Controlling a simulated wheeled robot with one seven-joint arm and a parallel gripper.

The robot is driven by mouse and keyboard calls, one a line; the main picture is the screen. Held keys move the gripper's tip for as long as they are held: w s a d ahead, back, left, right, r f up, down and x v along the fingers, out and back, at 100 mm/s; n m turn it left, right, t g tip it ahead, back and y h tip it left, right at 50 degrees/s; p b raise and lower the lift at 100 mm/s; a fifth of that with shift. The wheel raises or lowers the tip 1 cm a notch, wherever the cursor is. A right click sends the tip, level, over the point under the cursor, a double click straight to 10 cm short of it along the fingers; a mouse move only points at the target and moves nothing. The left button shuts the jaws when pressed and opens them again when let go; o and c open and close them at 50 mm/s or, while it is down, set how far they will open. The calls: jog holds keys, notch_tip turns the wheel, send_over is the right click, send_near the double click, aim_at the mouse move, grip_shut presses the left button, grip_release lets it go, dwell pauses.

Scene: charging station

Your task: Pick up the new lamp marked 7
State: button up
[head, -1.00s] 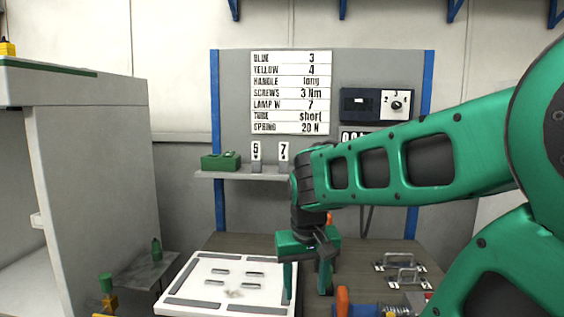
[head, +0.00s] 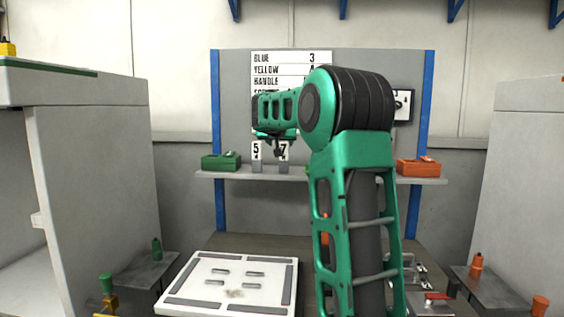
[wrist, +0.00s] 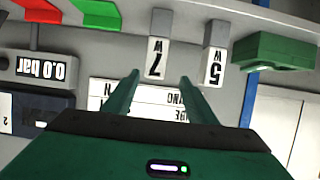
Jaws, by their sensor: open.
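The lamp marked 7 (head: 283,151) shows as a white card with a 7 above a grey block on the wall shelf, partly behind my gripper. In the wrist view, which is upside down, its card (wrist: 157,58) reads "7 W". My gripper (wrist: 158,78) is open and empty, its two fingers pointing toward the card, which lies between their lines just beyond the tips. In the head view my gripper (head: 278,148) is in front of the shelf. The similar piece marked 5 (head: 256,150) stands close beside it; its card (wrist: 211,66) is right of the fingers.
The shelf (head: 330,180) also holds a green box (head: 221,161) and an orange box (head: 418,167). The green box (wrist: 275,50) is near the 5 in the wrist view. A pressure display (wrist: 45,68) and lettered board are behind. A white panel (head: 230,290) lies below.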

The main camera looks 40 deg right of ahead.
aim_at(283, 145)
jog(key=shift+s+d+x, duration=0.1)
jog(key=shift+s+x, duration=0.05)
jog(key=shift+x, duration=1.65)
jog(key=shift+s+d+x, duration=0.1)
jog(key=shift+d+x, duration=0.05)
jog(key=shift+x, duration=1.7)
jog(key=shift+s+a, duration=0.1)
jog(key=c, duration=1.2)
